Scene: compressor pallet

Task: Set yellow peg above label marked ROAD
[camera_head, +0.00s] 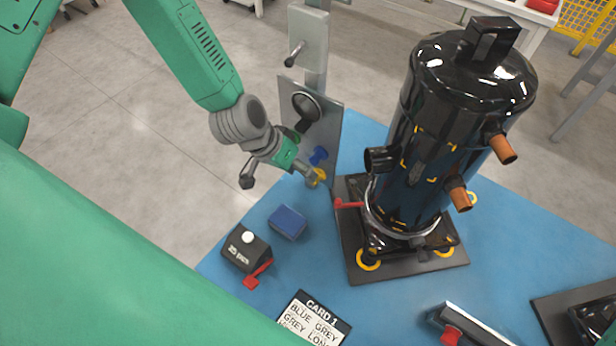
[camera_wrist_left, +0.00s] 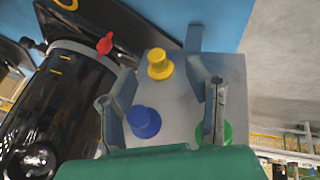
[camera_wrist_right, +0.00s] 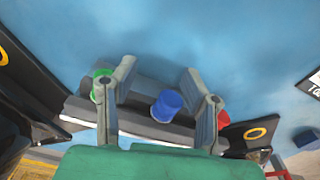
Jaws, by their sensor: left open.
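The yellow peg (camera_head: 319,175) is on the lower part of an upright grey panel (camera_head: 330,130), beside the compressor. It also shows in the left wrist view (camera_wrist_left: 159,65), lying between and just past my fingertips. My left gripper (camera_head: 308,173) is open at the yellow peg; its fingers (camera_wrist_left: 160,75) stand apart on either side, and I cannot tell whether they touch it. A blue peg (camera_wrist_left: 143,122) and a green peg (camera_wrist_left: 226,133) are on the same panel. My right gripper (camera_wrist_right: 157,80) is open and empty, above a dark bar. No label reading ROAD is legible.
The black compressor (camera_head: 410,150) stands right of the panel on a dark base. A blue box (camera_head: 288,222), a dark weight (camera_head: 246,248) and a printed card (camera_head: 313,320) lie on the blue pallet top. The dark bar (camera_head: 475,328) carries a blue peg (camera_wrist_right: 167,106).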

